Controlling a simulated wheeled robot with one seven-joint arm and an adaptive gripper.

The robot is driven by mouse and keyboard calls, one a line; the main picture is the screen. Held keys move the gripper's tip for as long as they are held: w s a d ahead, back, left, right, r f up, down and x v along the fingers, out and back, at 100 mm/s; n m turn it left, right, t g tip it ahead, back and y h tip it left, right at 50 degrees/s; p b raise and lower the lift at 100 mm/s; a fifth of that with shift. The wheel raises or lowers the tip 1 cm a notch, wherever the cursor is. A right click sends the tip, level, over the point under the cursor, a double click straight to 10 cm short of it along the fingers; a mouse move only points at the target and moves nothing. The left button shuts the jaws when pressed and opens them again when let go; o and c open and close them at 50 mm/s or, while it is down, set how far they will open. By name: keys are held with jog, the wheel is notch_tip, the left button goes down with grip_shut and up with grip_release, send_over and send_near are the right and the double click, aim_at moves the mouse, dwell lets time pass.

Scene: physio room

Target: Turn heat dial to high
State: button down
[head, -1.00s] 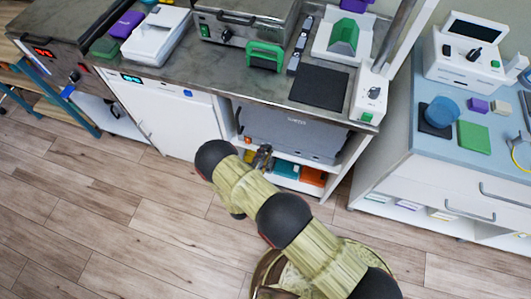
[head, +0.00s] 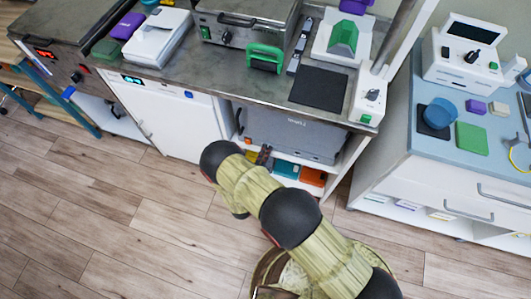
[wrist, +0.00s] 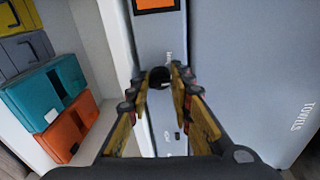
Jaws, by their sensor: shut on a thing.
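The heat dial (wrist: 159,77) is a small dark round knob on a narrow pale grey panel, seen in the wrist view. My gripper (wrist: 161,76) has its two yellow-and-dark fingers on either side of the knob and is shut on it. Small printed marks on the panel are too blurred to read, and the dial's setting cannot be told. An orange display (wrist: 155,4) shows at the top edge of the panel. In the head view my gripper (head: 264,155) is at the left front of the grey towel cabinet (head: 300,136) under the counter; the dial is hidden there.
Teal (wrist: 48,95) and orange (wrist: 65,130) boxes sit on a shelf beside the panel. The large grey front marked TOWELS (wrist: 255,80) fills the right of the wrist view. The counter (head: 215,72) overhangs above. The wooden floor (head: 120,215) is clear at left.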

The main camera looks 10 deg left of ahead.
jog(key=m, duration=0.4)
jog(key=m+y, duration=0.1)
jog(key=m, duration=0.7)
jog(key=shift+d, duration=0.25)
jog(key=shift+m, duration=0.3)
jog(key=c, duration=1.6)
grip_release()
jog(key=shift+s, duration=0.1)
jog(key=s, duration=0.8)
jog(key=s+r, duration=0.1)
jog(key=s, duration=0.2)
jog(key=shift+s+a, duration=0.25)
jog(key=shift+s, duration=0.15)
